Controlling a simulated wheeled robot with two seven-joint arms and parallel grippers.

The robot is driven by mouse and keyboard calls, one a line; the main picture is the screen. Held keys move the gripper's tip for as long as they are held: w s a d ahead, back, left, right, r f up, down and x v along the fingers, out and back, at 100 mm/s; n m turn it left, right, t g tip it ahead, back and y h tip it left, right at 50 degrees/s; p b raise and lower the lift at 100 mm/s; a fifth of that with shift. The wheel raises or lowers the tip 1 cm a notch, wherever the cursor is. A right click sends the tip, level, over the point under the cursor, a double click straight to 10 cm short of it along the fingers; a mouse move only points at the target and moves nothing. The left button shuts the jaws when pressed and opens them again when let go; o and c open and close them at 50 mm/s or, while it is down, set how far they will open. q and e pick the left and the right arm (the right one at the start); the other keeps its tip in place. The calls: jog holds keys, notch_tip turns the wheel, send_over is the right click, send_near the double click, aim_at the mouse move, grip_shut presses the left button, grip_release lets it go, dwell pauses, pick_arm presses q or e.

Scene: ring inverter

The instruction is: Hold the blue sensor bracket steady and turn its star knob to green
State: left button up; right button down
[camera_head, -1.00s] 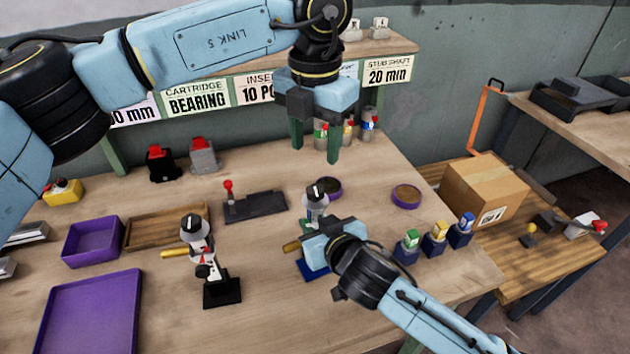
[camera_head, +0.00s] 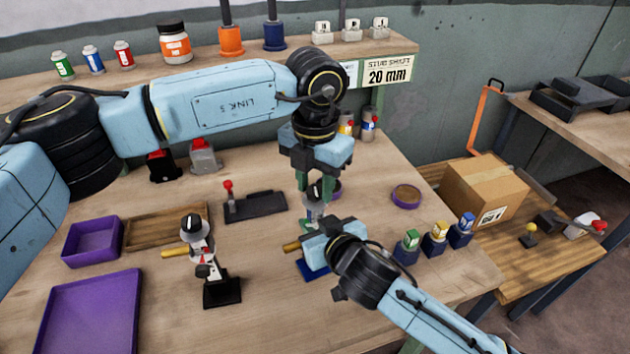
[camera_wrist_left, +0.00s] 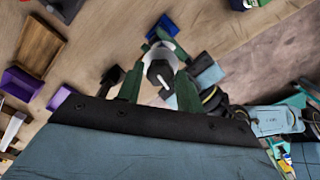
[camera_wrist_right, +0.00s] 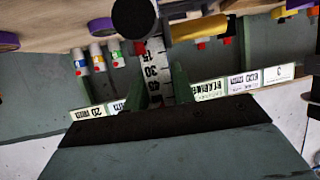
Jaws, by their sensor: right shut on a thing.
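The blue sensor bracket, with its blue base (camera_head: 313,270), stands in the middle of the table. Its black star knob (camera_head: 317,188) is on top and also shows in the left wrist view (camera_wrist_left: 160,72). My right gripper (camera_head: 314,232) is shut on the bracket's upright white body, whose printed numbers (camera_wrist_right: 155,70) show between the fingers in the right wrist view. My left gripper (camera_head: 311,188) points down from above, its open fingers on either side of the knob. Whether they touch it I cannot tell. The right gripper hides part of the bracket in the head view.
A similar bracket with a black base (camera_head: 222,291) and yellow handle stands to the left. Purple trays (camera_head: 92,318) lie at the left. Small coloured blocks (camera_head: 435,240) stand at the right, and a purple ring-shaped dish (camera_head: 406,196) lies behind them.

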pick_arm(q)
jog(key=c, duration=0.6)
jog(key=shift+m, duration=0.4)
jog(key=m, duration=0.3)
jog(key=shift+r+m, duration=0.1)
jog(key=shift+m, duration=0.3)
jog(key=m, duration=0.9)
jog(key=shift+m, duration=0.4)
jog(key=m, duration=0.5)
jog(key=shift+m, duration=0.3)
